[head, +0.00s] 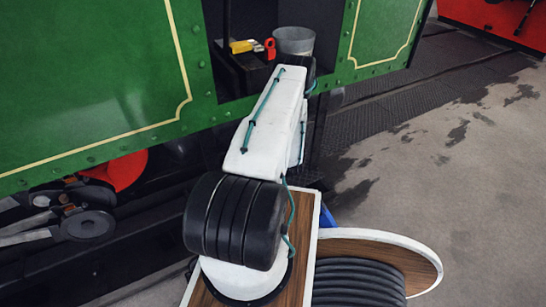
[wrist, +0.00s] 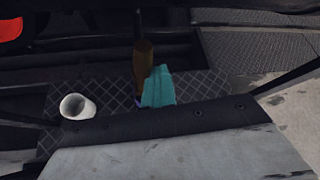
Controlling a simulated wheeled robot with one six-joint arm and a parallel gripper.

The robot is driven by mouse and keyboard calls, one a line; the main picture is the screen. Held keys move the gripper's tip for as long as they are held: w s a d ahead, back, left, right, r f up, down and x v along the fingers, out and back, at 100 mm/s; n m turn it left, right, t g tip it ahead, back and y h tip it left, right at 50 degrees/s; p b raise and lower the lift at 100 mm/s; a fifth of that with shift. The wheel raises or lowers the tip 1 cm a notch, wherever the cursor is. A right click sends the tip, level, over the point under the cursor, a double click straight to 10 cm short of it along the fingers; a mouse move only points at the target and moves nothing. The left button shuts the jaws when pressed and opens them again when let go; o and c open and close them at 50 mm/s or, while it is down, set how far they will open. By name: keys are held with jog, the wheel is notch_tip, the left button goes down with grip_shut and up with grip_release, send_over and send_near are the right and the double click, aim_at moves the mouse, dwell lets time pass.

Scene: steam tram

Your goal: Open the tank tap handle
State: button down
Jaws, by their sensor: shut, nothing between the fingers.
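A brown, upright, rounded handle (wrist: 144,56) stands near the middle of the wrist view; it looks like the tank tap handle. My gripper (wrist: 159,78) shows as teal fingers close together, just right of the lower part of the handle, seemingly touching or very near it. Nothing is seen between the fingers. The tap body below the handle is hidden behind my gripper. In the head view my white arm reaches to the opening in the green tram side (head: 100,75), and covers the gripper and the handle.
A grey bucket (head: 295,40), a red item (head: 270,48) and a yellow item (head: 241,46) sit on a dark ledge in the opening. A white cup-like thing (wrist: 77,107) lies over checkered plating in the wrist view. Open floor (head: 440,190) lies to the right.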

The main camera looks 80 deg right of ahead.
jog(key=shift+w+a, duration=0.4)
jog(key=shift+w, duration=0.1)
jog(key=shift+f, duration=0.1)
jog(key=s+d, duration=0.2)
jog(key=s, duration=0.2)
jog(key=s+a, duration=0.2)
jog(key=a, duration=0.7)
jog(key=shift+a+r, duration=0.15)
jog(key=shift+r, duration=0.05)
jog(key=shift+s, duration=0.1)
